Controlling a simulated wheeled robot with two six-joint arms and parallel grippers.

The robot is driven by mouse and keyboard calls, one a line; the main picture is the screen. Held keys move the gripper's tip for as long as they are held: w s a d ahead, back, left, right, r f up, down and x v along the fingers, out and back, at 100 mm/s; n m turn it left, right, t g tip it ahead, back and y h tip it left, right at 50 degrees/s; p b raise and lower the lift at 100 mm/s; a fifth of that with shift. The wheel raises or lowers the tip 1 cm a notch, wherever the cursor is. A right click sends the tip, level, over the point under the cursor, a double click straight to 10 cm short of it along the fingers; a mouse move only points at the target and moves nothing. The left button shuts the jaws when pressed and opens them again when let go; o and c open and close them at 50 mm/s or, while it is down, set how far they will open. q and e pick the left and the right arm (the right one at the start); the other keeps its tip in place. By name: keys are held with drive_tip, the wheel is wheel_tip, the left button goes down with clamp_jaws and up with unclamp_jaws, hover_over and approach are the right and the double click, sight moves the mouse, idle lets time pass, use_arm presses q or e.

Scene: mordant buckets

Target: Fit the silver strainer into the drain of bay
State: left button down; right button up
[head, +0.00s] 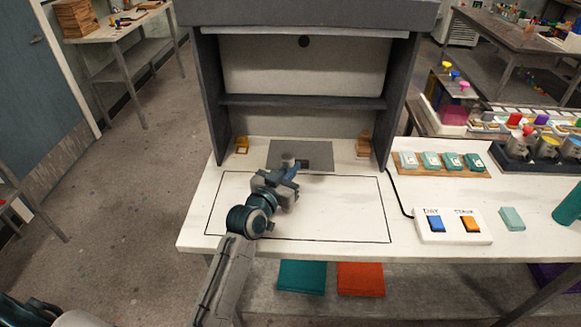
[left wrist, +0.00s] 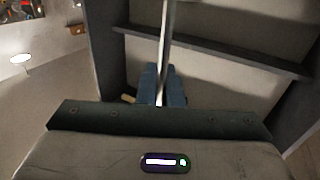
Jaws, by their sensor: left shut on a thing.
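My left gripper (head: 289,171) reaches over the white bench into the front of the bay and is shut on a small silver thing (head: 288,158), which seems to be the silver strainer. In the left wrist view the blue fingers (left wrist: 162,86) pinch a thin, upright silver strip (left wrist: 166,35). The grey plate (head: 315,150) lies on the bay floor just beyond the gripper. A dark patch on it may be the drain, partly hidden by the gripper. I cannot tell whether the silver thing touches the plate. My right gripper is not in view.
Grey bay walls (head: 212,95) and a shelf (head: 300,102) surround the work area. A switch box (head: 453,226) sits to the right. The outlined bench area right of my arm is clear.

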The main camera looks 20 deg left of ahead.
use_arm(q)
drive_tip(key=c, duration=2)
unclamp_jaws()
drive_tip(key=shift+f, duration=0.2)
drive_tip(key=o, duration=0.4)
drive_tip(key=shift+r, duration=0.15)
